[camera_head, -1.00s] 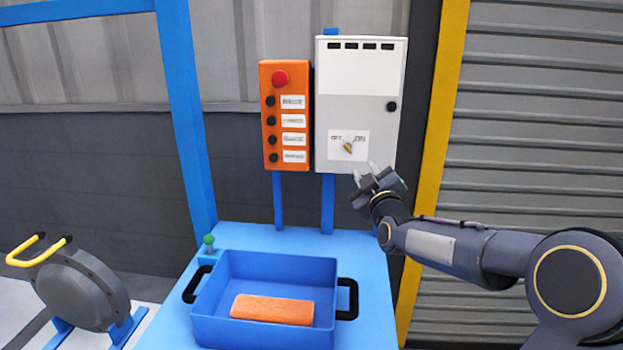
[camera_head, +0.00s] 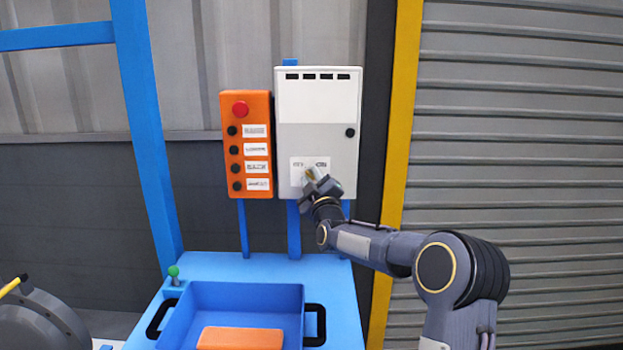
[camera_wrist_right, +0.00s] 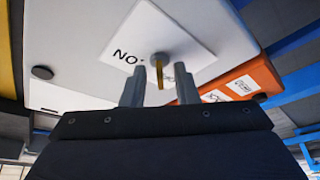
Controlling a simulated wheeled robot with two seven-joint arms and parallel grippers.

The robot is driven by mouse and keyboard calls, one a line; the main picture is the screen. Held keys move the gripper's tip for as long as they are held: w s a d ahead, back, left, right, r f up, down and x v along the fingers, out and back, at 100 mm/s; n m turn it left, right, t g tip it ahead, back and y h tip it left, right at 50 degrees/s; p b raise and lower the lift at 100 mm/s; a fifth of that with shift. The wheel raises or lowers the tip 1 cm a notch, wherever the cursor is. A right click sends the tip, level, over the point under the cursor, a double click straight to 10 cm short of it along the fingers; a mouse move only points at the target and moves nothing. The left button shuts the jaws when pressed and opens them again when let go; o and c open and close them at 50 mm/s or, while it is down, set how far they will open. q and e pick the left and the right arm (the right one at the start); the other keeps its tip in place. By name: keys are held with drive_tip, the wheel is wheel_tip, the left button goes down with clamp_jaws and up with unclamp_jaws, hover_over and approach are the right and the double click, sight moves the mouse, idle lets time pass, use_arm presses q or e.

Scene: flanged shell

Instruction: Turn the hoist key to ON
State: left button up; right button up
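The hoist key (camera_wrist_right: 159,73) is a thin brass-coloured key in a round lock on a white label plate (camera_wrist_right: 165,35), on the front of the grey-white cabinet (camera_head: 318,110). In the right wrist view it stands between my right gripper's two fingers (camera_wrist_right: 159,88), with a gap on each side. The right gripper (camera_head: 312,175) is open, close in front of the label. In the head view it partly covers the key and label. The label's print is partly readable in the wrist view, beside the key. My left gripper is not in view.
An orange button box (camera_head: 233,150) with a red button (camera_head: 240,108) hangs left of the cabinet. Below, a blue tray (camera_head: 240,296) holding an orange block (camera_head: 240,338) sits on a blue table (camera_head: 345,300).

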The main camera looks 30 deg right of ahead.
clamp_jaws()
drive_tip(key=shift+f, duration=0.1)
